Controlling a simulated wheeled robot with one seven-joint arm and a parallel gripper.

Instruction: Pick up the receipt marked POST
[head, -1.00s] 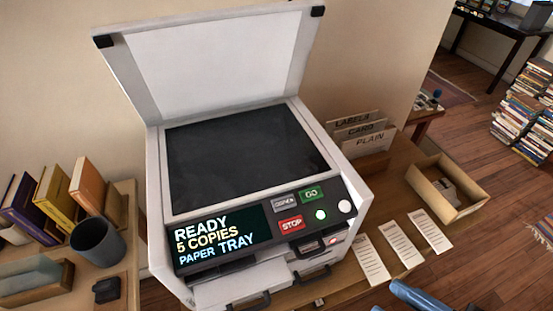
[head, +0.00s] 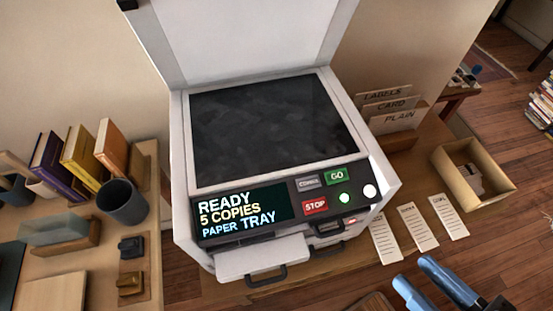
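Three white paper receipts lie side by side on the wooden table to the right of the copier: a left receipt (head: 385,241), a middle receipt (head: 418,228) and a right receipt (head: 448,217). Each has a short heading and printed lines, but the headings are too small to read, so I cannot tell which is marked POST. My gripper (head: 411,272) is at the lower right, in front of the receipts in the picture. Its two blue fingers are apart with nothing visible between them.
A white copier (head: 183,170) with its lid raised and a paper tray (head: 262,262) sticking out stands left of the receipts. An open box (head: 447,176) is behind them at right. Card dividers (head: 398,117) stand behind. A desk with books (head: 85,158) and a cup (head: 122,203) is at left.

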